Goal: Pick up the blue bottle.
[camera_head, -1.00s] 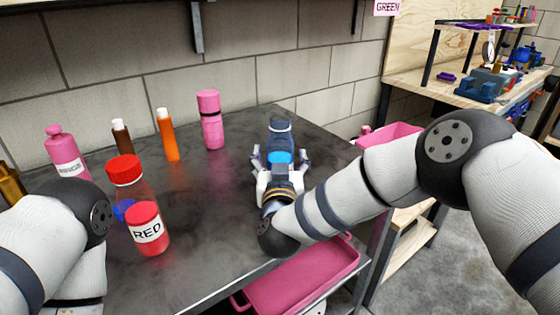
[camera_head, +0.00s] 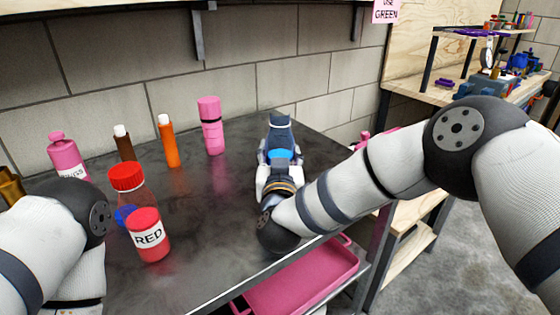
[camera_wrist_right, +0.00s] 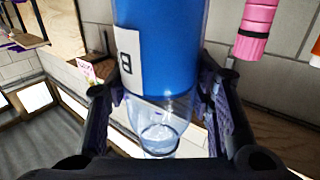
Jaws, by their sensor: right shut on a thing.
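The blue bottle (camera_head: 280,128) is at the back right of the dark table in the head view. My right gripper (camera_head: 280,158) has its fingers closed in on both sides of it, and my wrist hides its near side. In the right wrist view the bottle (camera_wrist_right: 168,45) has a blue body, a white label and a clear part toward me. The right gripper's dark fingers (camera_wrist_right: 165,108) are on both sides of it. I cannot tell whether the bottle is clear of the table. My left arm shows at the lower left, but its gripper does not show.
On the table (camera_head: 205,215) stand a pink bottle (camera_head: 211,130), an orange bottle (camera_head: 167,145), a brown bottle (camera_head: 123,145), a red-capped bottle (camera_head: 127,178), a jar marked RED (camera_head: 148,237) and another pink bottle (camera_head: 66,155). A pink tray (camera_head: 300,285) lies below the table's front edge.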

